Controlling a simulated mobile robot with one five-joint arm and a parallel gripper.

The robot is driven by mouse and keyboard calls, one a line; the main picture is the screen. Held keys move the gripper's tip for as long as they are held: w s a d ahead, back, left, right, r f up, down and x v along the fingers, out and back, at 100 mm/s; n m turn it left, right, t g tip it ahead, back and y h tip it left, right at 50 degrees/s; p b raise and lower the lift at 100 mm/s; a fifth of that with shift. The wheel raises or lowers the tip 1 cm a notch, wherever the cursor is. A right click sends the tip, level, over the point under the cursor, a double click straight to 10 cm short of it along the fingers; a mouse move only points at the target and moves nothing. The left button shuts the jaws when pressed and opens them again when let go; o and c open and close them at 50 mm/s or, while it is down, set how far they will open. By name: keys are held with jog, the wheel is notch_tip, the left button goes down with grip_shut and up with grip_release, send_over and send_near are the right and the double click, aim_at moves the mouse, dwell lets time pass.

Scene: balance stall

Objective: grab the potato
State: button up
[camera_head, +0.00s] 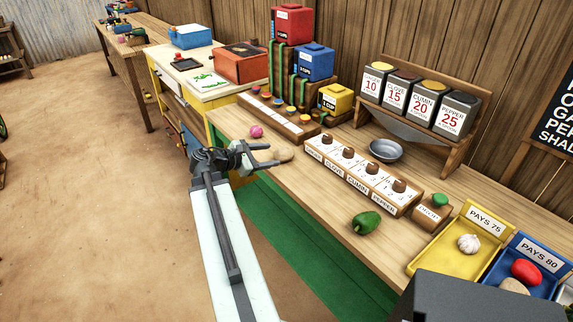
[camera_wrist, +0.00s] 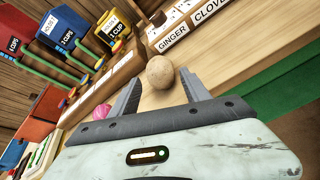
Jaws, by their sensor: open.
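The potato (camera_head: 285,154) is a small tan round lump on the wooden counter, near its front edge, just left of the spice button board. In the wrist view the potato (camera_wrist: 160,72) shows just ahead of the space between the two fingers. My gripper (camera_head: 268,155) is open at the counter's front edge, with its fingers pointing toward the potato. In the wrist view my gripper (camera_wrist: 162,94) has its fingers apart with nothing held between them. I cannot tell whether a finger touches the potato.
A pink onion-like vegetable (camera_head: 256,131) lies behind my gripper, and a green pepper (camera_head: 366,223) lies to the right. The spice board (camera_head: 350,183) is close to the potato's right. Yellow tray (camera_head: 420,262) and blue tray (camera_head: 541,289) stand at the right with produce.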

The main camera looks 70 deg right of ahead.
aim_at(279, 154)
jog(key=b+x, duration=0.2)
jog(key=x, duration=0.5)
jog(key=shift+s+d+f+b, duration=0.1)
jog(key=shift+d+f+b, duration=0.2)
jog(key=shift+b, duration=0.1)
jog(key=shift+r, duration=0.15)
jog(key=c, duration=1.1)
notch_tip(279, 154, up, 10)
jog(key=p, duration=1)
jog(key=shift+r+p, duration=0.25)
jog(key=shift+p, duration=0.05)
jog(key=shift+c, duration=0.2)
